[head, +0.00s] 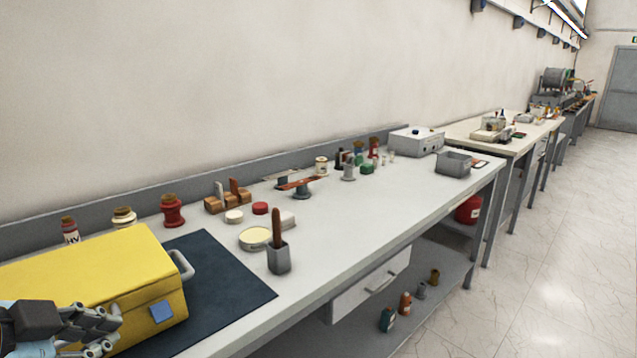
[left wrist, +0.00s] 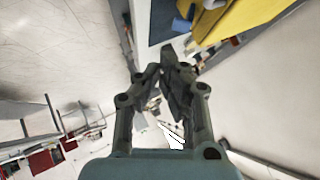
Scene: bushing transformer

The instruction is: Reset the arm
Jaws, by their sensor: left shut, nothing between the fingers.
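My left gripper (head: 100,328) is at the lower left of the head view, in front of the near side of a yellow box (head: 85,275). In the left wrist view my left gripper (left wrist: 168,68) has its fingertips together, with nothing between them. The yellow box also shows in the left wrist view (left wrist: 240,18) at the top right, apart from the fingers. My right gripper is in neither view.
A long white workbench (head: 350,225) runs along the wall. A dark mat (head: 215,275) lies under the yellow box. A grey cup (head: 279,258) with a brown handle, jars and a grey bin (head: 453,163) stand on the bench. The floor (head: 545,250) at right is clear.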

